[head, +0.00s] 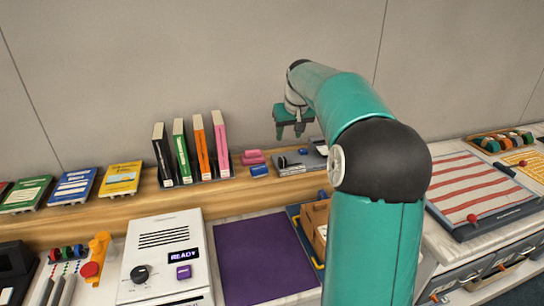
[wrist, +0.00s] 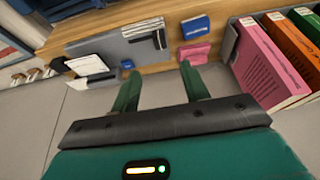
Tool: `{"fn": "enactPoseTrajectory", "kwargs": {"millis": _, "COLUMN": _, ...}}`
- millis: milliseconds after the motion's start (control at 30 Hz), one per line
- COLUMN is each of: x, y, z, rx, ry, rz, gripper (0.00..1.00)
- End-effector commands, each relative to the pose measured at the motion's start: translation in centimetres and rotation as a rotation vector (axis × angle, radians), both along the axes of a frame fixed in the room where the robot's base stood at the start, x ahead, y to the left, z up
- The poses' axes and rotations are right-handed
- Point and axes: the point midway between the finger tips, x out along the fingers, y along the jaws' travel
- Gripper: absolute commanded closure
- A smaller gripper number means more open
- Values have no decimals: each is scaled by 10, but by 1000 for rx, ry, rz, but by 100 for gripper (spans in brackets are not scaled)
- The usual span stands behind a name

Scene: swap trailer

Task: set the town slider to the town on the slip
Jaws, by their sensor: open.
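My gripper (head: 289,131) is open and empty in the head view, raised above the back shelf. Its two green fingers, also in the wrist view (wrist: 158,72), stand apart with nothing between them. Below it on the shelf is a grey device (head: 291,169) with a small blue piece (head: 303,151); I take it for the town slider, but no town names are readable. The wrist view shows this grey device (wrist: 112,47) beyond the fingertips, with the blue piece (wrist: 128,64). A white card (wrist: 88,65), perhaps the slip, is at its left; its writing is unreadable.
Upright books (head: 220,145) stand farther left. The wall (head: 180,60) is close behind. A purple mat (head: 262,260) lies bare in front, beside a white machine (head: 165,255) reading READY.

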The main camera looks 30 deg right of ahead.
Motion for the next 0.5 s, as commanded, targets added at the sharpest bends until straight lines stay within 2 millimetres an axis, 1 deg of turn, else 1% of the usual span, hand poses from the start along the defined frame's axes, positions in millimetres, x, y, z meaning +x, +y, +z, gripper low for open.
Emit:
{"fn": "enactPoseTrajectory", "kwargs": {"millis": 133, "x": -1, "y": -5, "z": -4, "rx": 2, "ry": -2, "rz": -3, "gripper": 55}}
{"fn": "enactPoseTrajectory", "kwargs": {"millis": 233, "x": -1, "y": -6, "z": -13, "rx": 3, "ry": 0, "rz": -3, "gripper": 55}}
{"fn": "enactPoseTrajectory", "kwargs": {"millis": 367, "x": 5, "y": -8, "z": -33, "rx": 4, "ry": 2, "rz": -3, "gripper": 55}}
{"fn": "enactPoseTrajectory", "kwargs": {"millis": 500, "x": 15, "y": -10, "z": -59, "rx": 3, "ry": 1, "rz": -2, "gripper": 55}}
